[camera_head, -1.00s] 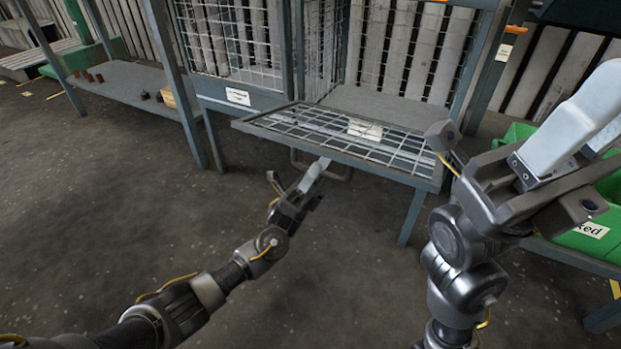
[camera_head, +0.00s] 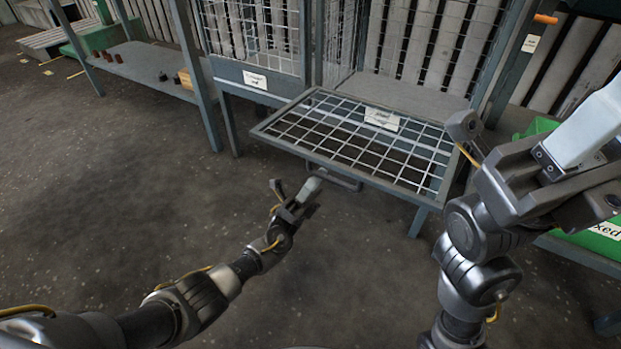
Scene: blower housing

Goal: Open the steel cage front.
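The steel cage front (camera_head: 345,128), a wire-mesh panel in a grey frame with a white label (camera_head: 382,118), is folded down and sticks out from the cage, sloping toward me. Its bar handle (camera_head: 340,181) shows under the near edge. My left gripper (camera_head: 296,186) is just left of and in front of the handle, its fingers spread with nothing visible between them. I cannot tell whether a fingertip touches the handle's left end. My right gripper (camera_head: 530,128) is open and empty, held high at the right, in front of the cage's right side.
The cage opening behind the panel shows a bare grey floor (camera_head: 405,90). A fixed mesh panel (camera_head: 250,32) with a label stands to its left. A low shelf (camera_head: 135,65) with small parts is at far left. The near floor is clear.

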